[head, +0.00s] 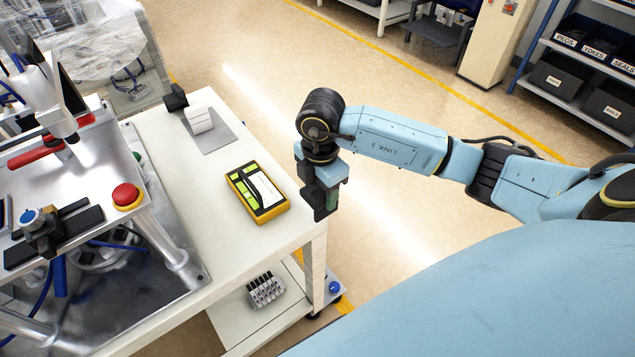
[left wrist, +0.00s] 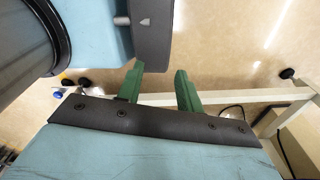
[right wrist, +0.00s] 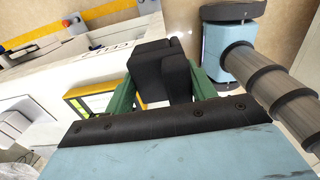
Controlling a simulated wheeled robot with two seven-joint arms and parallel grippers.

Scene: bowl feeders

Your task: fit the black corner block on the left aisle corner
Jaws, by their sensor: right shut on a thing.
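The black corner block (right wrist: 158,68) is between the green fingers of my right gripper (right wrist: 162,92), which is shut on it. In the head view my right gripper (head: 325,196) hangs just right of the white table (head: 215,215), with the block a dark shape partly hidden by the fingers. The table's near right corner (head: 318,238) is bare, just below the gripper in the picture. Another black block (head: 174,97) sits at the table's far corner. My left gripper (left wrist: 160,88) is open and empty in the left wrist view; it is not in the head view.
A yellow-and-black device (head: 257,192) lies on the table near the right edge. A white block (head: 198,119) stands on a grey plate behind it. A machine with a red button (head: 126,195) fills the left. A grey part (head: 266,290) lies on the lower shelf. Floor right of the table is clear.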

